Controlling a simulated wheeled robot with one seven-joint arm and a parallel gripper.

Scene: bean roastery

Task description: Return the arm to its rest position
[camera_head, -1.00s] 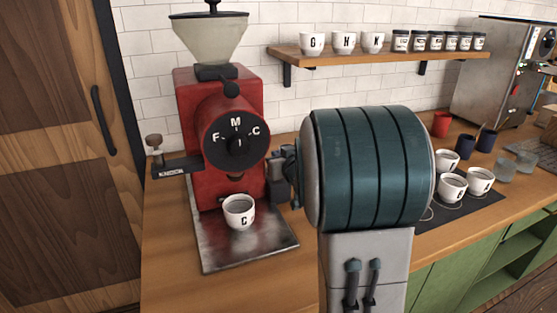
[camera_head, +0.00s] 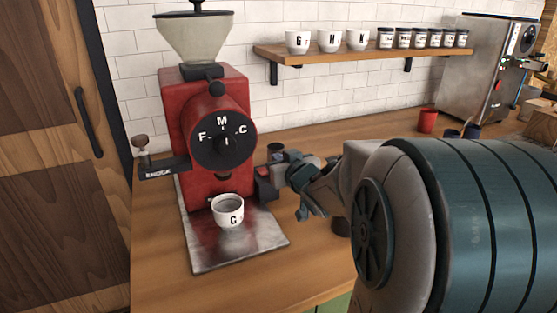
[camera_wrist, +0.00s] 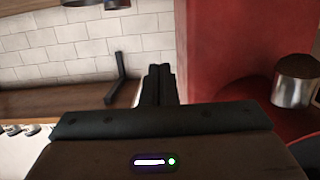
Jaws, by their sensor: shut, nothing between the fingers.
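My gripper (camera_wrist: 160,85) is shut and empty in the wrist view, its dark fingers together beside the red grinder (camera_wrist: 222,50). In the head view the grinder (camera_head: 180,120) stands on the counter at left, with a dial marked F, M and C. My arm reaches in from the right, and its wrist end is beside the grinder's right side. The fingertips cannot be made out there. A white cup marked C (camera_head: 229,213) stands upright on the metal tray (camera_head: 262,243) below the grinder's spout, apart from my arm.
A wall shelf (camera_head: 340,52) holds white lettered cups and several jars. A red cup (camera_head: 427,120) and dark cups stand at the back right near a steel machine (camera_head: 480,65). A wooden door (camera_head: 40,160) is at left. My arm hides much of the right counter.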

